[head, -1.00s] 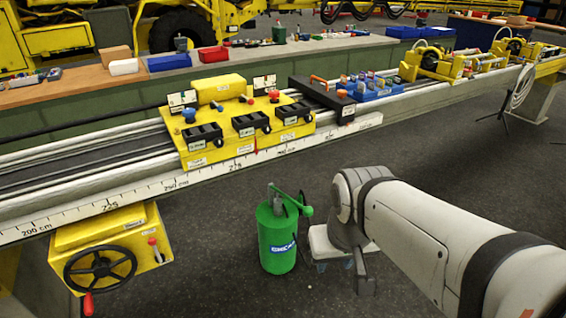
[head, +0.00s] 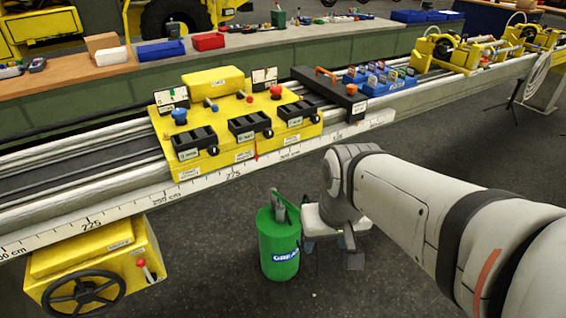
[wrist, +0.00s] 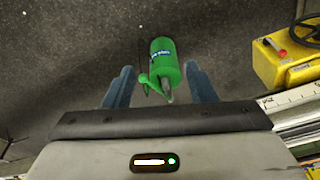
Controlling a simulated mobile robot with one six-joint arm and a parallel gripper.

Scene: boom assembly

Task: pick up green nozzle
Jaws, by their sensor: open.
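The green grease can (head: 278,245) stands on the dark floor below the rail, with a grey pump fitting on its top. The can also shows in the wrist view (wrist: 163,58). There, a green nozzle-like end (wrist: 146,79) sticks out beside the can's top. My gripper (wrist: 159,68) is open and empty. Its two blue-grey fingers show on either side of the can and nozzle in the wrist view. I cannot tell how far the fingertips are from the nozzle.
A long rail (head: 110,225) with a scale runs above and behind the can. It carries a yellow control block (head: 225,152) with levers. A yellow box with a black handwheel (head: 84,292) hangs at lower left.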

